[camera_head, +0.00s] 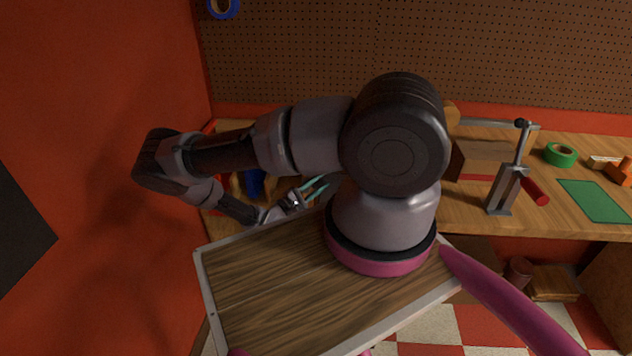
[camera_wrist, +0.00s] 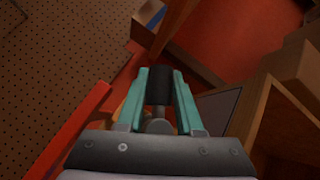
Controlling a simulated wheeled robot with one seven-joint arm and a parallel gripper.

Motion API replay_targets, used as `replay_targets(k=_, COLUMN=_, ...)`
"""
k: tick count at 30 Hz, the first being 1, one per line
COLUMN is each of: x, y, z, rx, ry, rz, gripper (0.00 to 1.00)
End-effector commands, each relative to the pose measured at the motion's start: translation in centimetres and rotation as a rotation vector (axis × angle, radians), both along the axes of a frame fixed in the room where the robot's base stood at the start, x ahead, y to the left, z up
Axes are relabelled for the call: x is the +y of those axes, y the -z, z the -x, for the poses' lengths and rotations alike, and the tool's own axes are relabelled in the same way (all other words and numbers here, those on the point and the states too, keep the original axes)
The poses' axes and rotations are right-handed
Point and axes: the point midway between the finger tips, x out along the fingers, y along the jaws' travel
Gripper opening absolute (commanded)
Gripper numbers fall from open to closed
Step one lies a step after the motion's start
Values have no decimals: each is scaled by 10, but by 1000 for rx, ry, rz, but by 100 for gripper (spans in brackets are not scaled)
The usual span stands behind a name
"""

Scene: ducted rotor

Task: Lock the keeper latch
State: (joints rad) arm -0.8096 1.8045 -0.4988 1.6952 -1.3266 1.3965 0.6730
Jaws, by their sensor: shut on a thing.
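My gripper (camera_head: 316,187) has teal fingers and shows only partly in the head view, behind my own arm and above the bench's left part. In the wrist view my gripper (camera_wrist: 161,82) is shut on a black cylindrical grip (camera_wrist: 158,88), with one finger on each side. A grey metal piece (camera_wrist: 158,124) shows between the fingers, nearer the palm. The grip looks like a handle; I cannot tell from these frames whether it belongs to the keeper latch. The latch's body and catch cannot be made out. My arm hides much of that bench area in the head view.
The wooden bench (camera_head: 455,208) runs along a pegboard (camera_head: 300,60). A red-handled clamp (camera_head: 505,185), a green tape roll (camera_head: 560,154) and a green mat (camera_head: 597,200) are on the right. A blue object (camera_head: 253,183) lies at the left, near the red wall (camera_head: 100,90).

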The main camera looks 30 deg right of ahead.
Motion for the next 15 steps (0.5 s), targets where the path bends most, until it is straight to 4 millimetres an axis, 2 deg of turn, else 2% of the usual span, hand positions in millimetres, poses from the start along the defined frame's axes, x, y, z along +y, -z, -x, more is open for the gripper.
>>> replay_targets(k=15, x=14, y=-17, z=-6, rx=276, ry=0, rz=409, gripper=0)
